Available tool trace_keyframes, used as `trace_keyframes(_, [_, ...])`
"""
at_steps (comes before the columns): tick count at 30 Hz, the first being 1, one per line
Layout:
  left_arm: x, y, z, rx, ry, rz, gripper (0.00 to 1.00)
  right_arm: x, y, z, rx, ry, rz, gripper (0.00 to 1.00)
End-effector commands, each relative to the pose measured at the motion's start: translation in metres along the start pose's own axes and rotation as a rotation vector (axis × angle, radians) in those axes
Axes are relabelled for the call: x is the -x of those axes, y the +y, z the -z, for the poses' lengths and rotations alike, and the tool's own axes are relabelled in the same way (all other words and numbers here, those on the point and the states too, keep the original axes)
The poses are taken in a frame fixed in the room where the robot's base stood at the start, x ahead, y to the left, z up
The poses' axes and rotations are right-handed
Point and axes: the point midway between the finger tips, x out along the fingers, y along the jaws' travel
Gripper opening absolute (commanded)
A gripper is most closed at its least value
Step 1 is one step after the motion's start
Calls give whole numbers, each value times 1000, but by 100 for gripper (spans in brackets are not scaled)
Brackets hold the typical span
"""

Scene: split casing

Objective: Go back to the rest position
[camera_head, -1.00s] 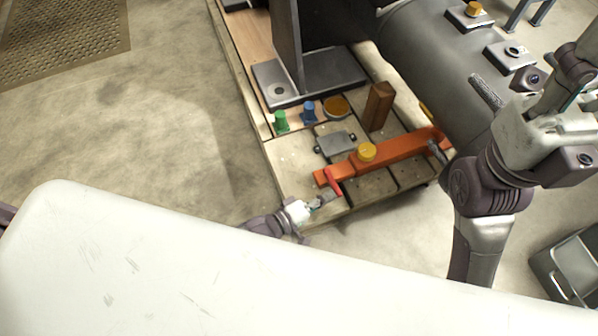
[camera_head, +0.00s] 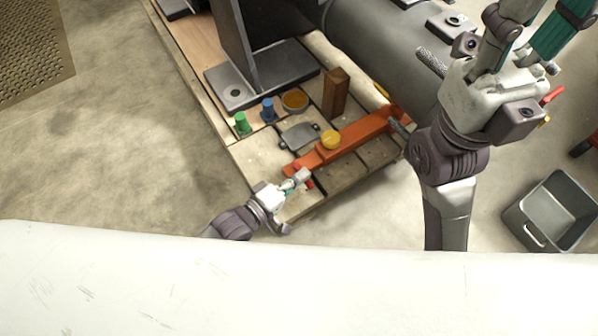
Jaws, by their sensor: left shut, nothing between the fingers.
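My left gripper (camera_head: 300,179) is shut with nothing in it. It is over the front end of the orange beam (camera_head: 358,138), in front of a red part (camera_head: 309,183) that it partly hides; I cannot tell whether they touch. My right gripper (camera_head: 505,80) is large at the upper right, in front of the grey cylinder. Its fingers run up to the top edge and their tips are cut off, so I cannot tell whether it is open.
On the wooden pallet (camera_head: 262,158) stand a green piece (camera_head: 242,124), a blue piece (camera_head: 268,110), an orange disc (camera_head: 295,100), a brown block (camera_head: 335,92) and a grey plate (camera_head: 299,137). Behind is the grey cylinder (camera_head: 385,50). A grey bin (camera_head: 552,214) stands right.

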Motion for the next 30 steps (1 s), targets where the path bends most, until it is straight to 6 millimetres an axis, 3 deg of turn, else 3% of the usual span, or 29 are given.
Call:
trace_keyframes(6, [2,14,2,-1,0,1,0,0,0,0,0,1,1,40])
trace_keyframes(23, [2,15,2,-2,1,0,0,0,0,0,0,1,1,40])
trace_keyframes(26, [1,30,2,-28,9,-34,0,0,0,0,-1,-5,-1,40])
trace_keyframes(29, [-2,74,4,-112,42,-135,0,0,1,-1,-3,-20,-7,40])
trace_keyframes(30, [-1,98,6,-163,67,-193,0,1,1,-1,-4,-27,-10,40])
